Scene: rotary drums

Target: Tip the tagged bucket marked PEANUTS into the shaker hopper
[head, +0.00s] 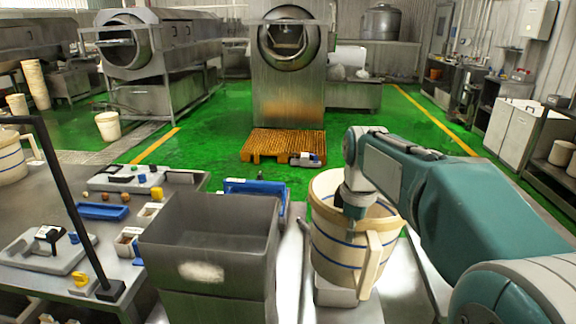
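A cream bucket (338,252) with blue bands and a side handle stands upright at right of centre, on a pale block. No PEANUTS marking or tag is readable on it. A second cream bucket (12,160) is cut off by the left edge. A grey metal open-topped hopper (208,262), with a blurred white patch on its front, stands left of the first bucket, apart from it. My gripper (354,212) points down at this bucket's mouth, overlapping the rim in the picture. Its fingertips are small and dark, so I cannot tell whether they grip the rim. The bucket's contents are hidden.
A grey table (60,206) at left holds trays, small blue and yellow items and a black upright frame (62,190). A blue tray (254,188) sits behind the hopper. A wooden pallet (270,144) lies farther back. The green floor around it is mostly clear.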

